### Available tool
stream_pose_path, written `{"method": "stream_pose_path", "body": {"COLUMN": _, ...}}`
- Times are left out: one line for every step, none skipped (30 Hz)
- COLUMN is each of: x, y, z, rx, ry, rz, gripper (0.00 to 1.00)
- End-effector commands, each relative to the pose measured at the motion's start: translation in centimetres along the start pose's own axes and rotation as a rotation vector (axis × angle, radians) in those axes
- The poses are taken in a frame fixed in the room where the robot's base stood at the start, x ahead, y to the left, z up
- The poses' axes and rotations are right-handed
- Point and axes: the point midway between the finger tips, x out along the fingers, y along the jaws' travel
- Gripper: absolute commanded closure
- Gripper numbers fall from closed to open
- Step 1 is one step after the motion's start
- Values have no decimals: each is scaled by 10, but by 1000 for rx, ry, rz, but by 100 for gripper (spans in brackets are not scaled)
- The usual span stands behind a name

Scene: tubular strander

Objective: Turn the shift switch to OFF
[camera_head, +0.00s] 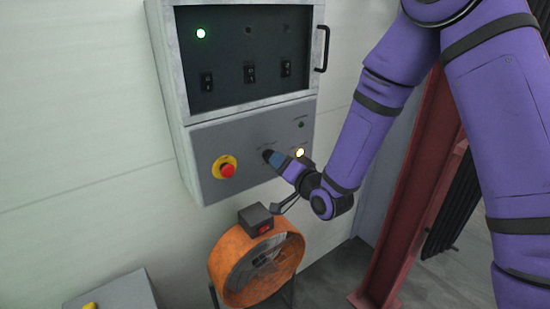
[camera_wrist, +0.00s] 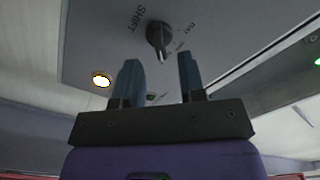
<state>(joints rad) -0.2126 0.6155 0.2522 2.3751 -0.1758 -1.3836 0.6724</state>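The shift switch (camera_wrist: 158,36) is a dark rotary knob on the grey panel, with the word SHIFT printed beside it in the wrist view. Its handle points down in that picture, towards the gap between my fingers. Small labels, one looking like DAY, sit to its right; the others are too small to read. My gripper (camera_wrist: 159,62) is open, with one blue-grey finger on each side of the gap, just short of the knob. I cannot tell whether the fingers touch it. In the head view my gripper (camera_head: 273,157) is at the panel and largely hides the switch.
The control box (camera_head: 200,140) also carries a red emergency button (camera_head: 227,170), a lit white lamp (camera_head: 300,153) and a dark green lamp (camera_head: 302,124). Above are several rocker switches and a door handle (camera_head: 322,48). An orange fan (camera_head: 222,270) stands below; a red column (camera_head: 420,180) rises right.

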Motion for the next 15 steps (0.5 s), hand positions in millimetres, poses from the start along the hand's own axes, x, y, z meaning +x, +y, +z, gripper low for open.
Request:
{"method": "stream_pose_path", "body": {"x": 8, "y": 0, "z": 0, "rx": 0, "ry": 0, "rz": 0, "gripper": 63}}
{"method": "stream_pose_path", "body": {"x": 12, "y": 0, "z": 0, "rx": 0, "ry": 0, "rz": 0, "gripper": 63}}
{"method": "stream_pose_path", "body": {"x": 17, "y": 0, "z": 0, "rx": 0, "ry": 0, "rz": 0, "gripper": 63}}
{"method": "stream_pose_path", "body": {"x": 20, "y": 0, "z": 0, "rx": 0, "ry": 0, "rz": -1, "gripper": 63}}
{"method": "stream_pose_path", "body": {"x": 23, "y": 0, "z": 1, "rx": 0, "ry": -1, "rz": 0, "gripper": 63}}
{"method": "stream_pose_path", "body": {"x": 27, "y": 0, "z": 1, "rx": 0, "ry": -2, "rz": 0, "gripper": 63}}
{"method": "stream_pose_path", "body": {"x": 29, "y": 0, "z": 0, "rx": -1, "ry": -1, "rz": 0, "gripper": 63}}
{"method": "stream_pose_path", "body": {"x": 31, "y": 0, "z": 0, "rx": -1, "ry": -1, "rz": 0, "gripper": 63}}
{"method": "stream_pose_path", "body": {"x": 32, "y": 0, "z": 0, "rx": -1, "ry": 0, "rz": 0, "gripper": 63}}
{"method": "stream_pose_path", "body": {"x": 34, "y": 0, "z": 0, "rx": -1, "ry": 0, "rz": 0, "gripper": 63}}
{"method": "stream_pose_path", "body": {"x": 34, "y": 0, "z": 0, "rx": -1, "ry": -1, "rz": 0, "gripper": 63}}
{"method": "stream_pose_path", "body": {"x": 35, "y": 0, "z": 0, "rx": -1, "ry": -1, "rz": 1, "gripper": 63}}
{"method": "stream_pose_path", "body": {"x": 35, "y": 0, "z": 0, "rx": -1, "ry": -1, "rz": 1, "gripper": 63}}
{"method": "stream_pose_path", "body": {"x": 35, "y": 0, "z": 0, "rx": -1, "ry": -1, "rz": 1, "gripper": 63}}
{"method": "stream_pose_path", "body": {"x": 35, "y": 0, "z": 0, "rx": -1, "ry": -1, "rz": 1, "gripper": 63}}
